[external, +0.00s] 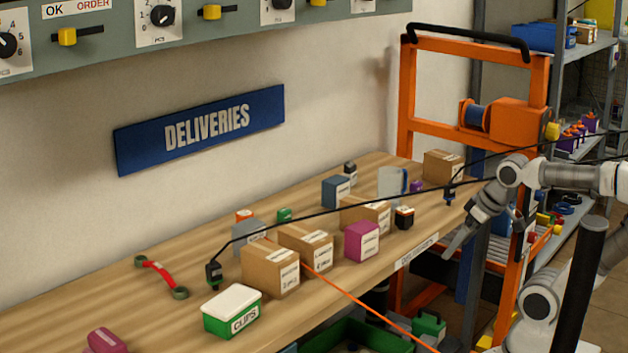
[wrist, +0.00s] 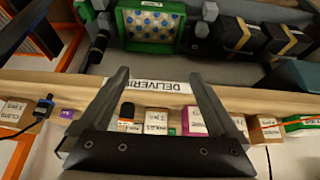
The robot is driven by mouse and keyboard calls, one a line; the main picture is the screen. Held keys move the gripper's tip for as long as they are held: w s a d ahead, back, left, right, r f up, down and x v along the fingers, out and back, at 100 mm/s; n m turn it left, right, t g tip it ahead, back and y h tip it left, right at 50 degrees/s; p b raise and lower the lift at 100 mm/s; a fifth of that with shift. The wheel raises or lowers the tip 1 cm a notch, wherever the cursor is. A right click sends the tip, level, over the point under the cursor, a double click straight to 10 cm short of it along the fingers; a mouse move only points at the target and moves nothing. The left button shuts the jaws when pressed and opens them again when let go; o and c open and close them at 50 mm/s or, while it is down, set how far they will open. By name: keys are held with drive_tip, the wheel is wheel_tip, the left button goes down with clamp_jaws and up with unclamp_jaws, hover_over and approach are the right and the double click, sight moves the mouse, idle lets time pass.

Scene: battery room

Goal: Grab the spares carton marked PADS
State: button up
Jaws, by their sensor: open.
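Several brown cardboard cartons with white labels stand on the wooden bench; their print is too small to read, so I cannot tell which is marked PADS. In the external view one carton (external: 270,269) is at the front, another (external: 306,250) beside it, one (external: 352,213) behind the magenta box, and one (external: 443,166) at the far end. The wrist view shows cartons at left (wrist: 12,111), middle (wrist: 155,121) and right (wrist: 264,130). My gripper (external: 483,240) is open and empty off the bench's right edge; its spread fingers also show in the wrist view (wrist: 160,75).
A green CLIPS box (external: 232,312), a magenta box (external: 362,241) and a dark blue box (external: 336,191) share the bench. A black cable crosses above it, and an orange cord runs in front. An orange frame (external: 408,100) stands behind my arm. Green bins sit below the bench.

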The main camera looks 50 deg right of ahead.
drive_tip(key=w+a+r+m+g+y+p, duration=0.1)
drive_tip(key=w+a+r+m+p, duration=0.1)
drive_tip(key=w, duration=0.4)
drive_tip(key=w+a+r+m+g+y+p, duration=0.1)
drive_tip(key=w+a+r+m+p, duration=0.2)
drive_tip(key=w, duration=0.3)
drive_tip(key=w+a+r+m+g+y+p, duration=0.2)
drive_tip(key=w+a+r+p, duration=0.1)
drive_tip(key=w, duration=0.3)
drive_tip(key=shift+w+r, duration=0.35)
drive_tip(key=shift+r, duration=0.15)
drive_tip(key=w+a+f+m+g+y+p, duration=0.15)
drive_tip(key=w+m+y+p, duration=0.3)
drive_tip(key=w, duration=0.65)
drive_tip(key=w+a+f+m+y+p, duration=0.15)
drive_tip(key=w+m+y+p, duration=0.35)
drive_tip(key=w, duration=0.5)
drive_tip(key=m+b, duration=0.1)
drive_tip(key=b, duration=0.2)
approach(239, 242)
drive_tip(key=shift+a+f, duration=0.35)
drive_tip(key=shift+b+x, duration=0.35)
drive_tip(key=shift+x, duration=2.5)
drive_tip(key=shift+r, duration=0.25)
clamp_jaws()
